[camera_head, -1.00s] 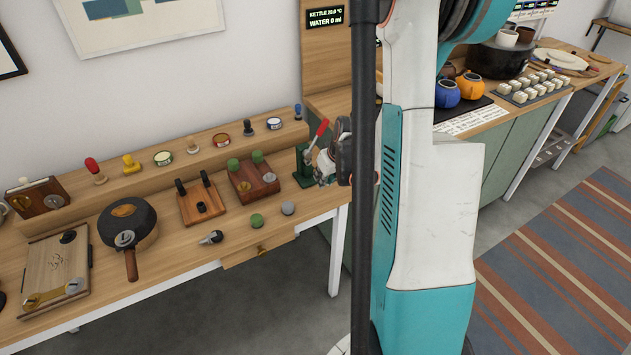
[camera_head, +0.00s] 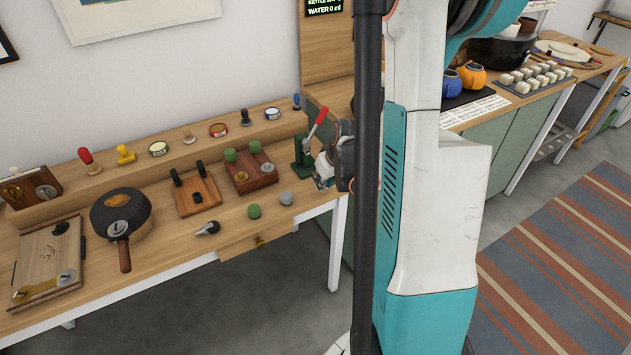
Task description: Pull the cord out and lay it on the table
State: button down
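I cannot make out a cord in this view. My gripper (camera_head: 321,172) is at the right end of the wooden table (camera_head: 185,256), beside a green stand with a red-handled lever (camera_head: 303,158). It is small and partly hidden by my dark column, so I cannot tell whether its fingers are open or shut, or whether they touch the stand. The table carries a dark round pot-like object with a wooden handle (camera_head: 121,212) and a wooden board with metal fittings (camera_head: 47,265).
A raised ledge (camera_head: 210,145) with stamps and tins runs along the wall. A drawer with a brass knob (camera_head: 258,242) is at the table front. Wooden blocks with pegs (camera_head: 250,172) and loose knobs (camera_head: 254,211) stand mid-table. A kitchen counter (camera_head: 520,100) is at the right.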

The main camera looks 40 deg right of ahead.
jog(key=shift+f, duration=0.75)
jog(key=shift+f, duration=0.3)
jog(key=c, duration=1.5)
grip_release()
jog(key=shift+v, duration=6)
